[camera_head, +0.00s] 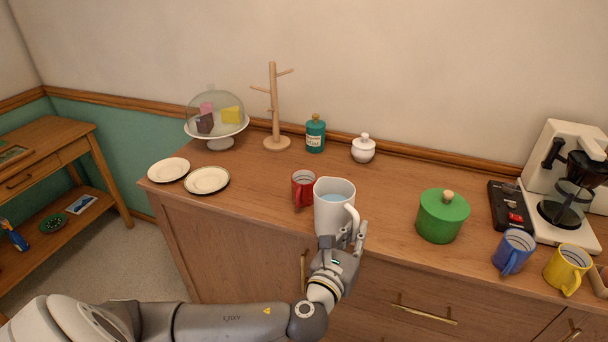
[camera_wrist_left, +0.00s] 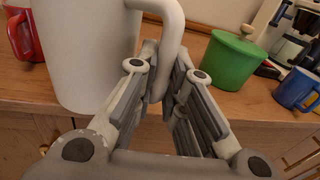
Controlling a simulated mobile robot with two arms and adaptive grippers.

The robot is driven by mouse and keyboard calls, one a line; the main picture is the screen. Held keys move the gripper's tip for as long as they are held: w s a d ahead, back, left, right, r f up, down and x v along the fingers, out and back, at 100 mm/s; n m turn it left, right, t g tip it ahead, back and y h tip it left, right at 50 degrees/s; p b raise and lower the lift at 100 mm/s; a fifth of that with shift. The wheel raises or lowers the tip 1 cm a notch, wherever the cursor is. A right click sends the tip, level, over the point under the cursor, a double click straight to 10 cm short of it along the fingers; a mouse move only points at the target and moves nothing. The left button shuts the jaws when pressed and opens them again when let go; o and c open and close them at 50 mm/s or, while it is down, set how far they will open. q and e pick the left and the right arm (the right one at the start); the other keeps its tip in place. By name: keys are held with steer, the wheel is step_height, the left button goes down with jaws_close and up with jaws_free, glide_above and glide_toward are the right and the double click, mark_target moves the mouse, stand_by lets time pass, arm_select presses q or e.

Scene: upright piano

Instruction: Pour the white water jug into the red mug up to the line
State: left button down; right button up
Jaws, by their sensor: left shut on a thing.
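The white water jug (camera_head: 333,208) is upright near the front edge of the wooden sideboard, with bluish water visible inside. My left gripper (camera_head: 345,240) is shut on the jug's handle, which also shows between its fingers in the left wrist view (camera_wrist_left: 168,60). I cannot tell whether the jug's base touches the top. The red mug (camera_head: 303,190) stands upright just behind and left of the jug, partly hidden by it. A pale line shows inside near its rim. The mug also shows at the left edge of the wrist view (camera_wrist_left: 22,35). My right gripper is not in view.
A green lidded pot (camera_head: 441,216) stands right of the jug. Blue (camera_head: 513,252) and yellow (camera_head: 567,268) mugs and a coffee maker (camera_head: 565,190) are farther right. Two plates (camera_head: 207,180), a cake dome (camera_head: 216,115), a mug tree (camera_head: 275,110), a teal bottle (camera_head: 315,134) and a white sugar pot (camera_head: 363,149) are behind or left.

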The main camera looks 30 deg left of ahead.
mark_target(351, 213)
arm_select(q)
steer(key=r, duration=0.1)
steer(key=n+p, duration=0.1)
steer(key=r+p, duration=0.1)
steer(key=shift+w+a+r+g, duration=0.25)
steer(key=shift+a+r+g, duration=0.1)
steer(key=shift+a+g, duration=0.05)
steer(key=shift+w+a+r+n+g+h+p, duration=0.15)
steer(key=shift+a+r+n+g+p, duration=0.15)
steer(key=shift+r+n+p, duration=0.25)
steer(key=shift+w+a+r+n+g+h+p, duration=0.2)
steer(key=shift+a+r+n+p, duration=0.1)
steer(key=shift+p, duration=0.3)
steer(key=shift+w+a+r+n+g+h+p, duration=0.35)
steer(key=shift+a+r+n+g+p, duration=0.1)
steer(key=shift+a+n+p, duration=0.15)
steer(key=shift+w+a+r+n+g+h+p, duration=0.2)
steer(key=shift+w+a+r+n+g+p, duration=0.15)
steer(key=shift+a+r+n+p, duration=0.25)
steer(key=shift+a+r, duration=0.15)
steer(key=shift+a, duration=0.15)
steer(key=shift+w+a+r+n+g+p, duration=0.2)
steer(key=shift+a+r+n+g+p, duration=0.15)
steer(key=shift+p, duration=0.35)
steer(key=shift+r+h, duration=0.2)
steer(key=shift+h, duration=0.2)
steer(key=shift+r+p, duration=0.1)
steer(key=shift+p, duration=0.3)
steer(key=shift+r, duration=0.1)
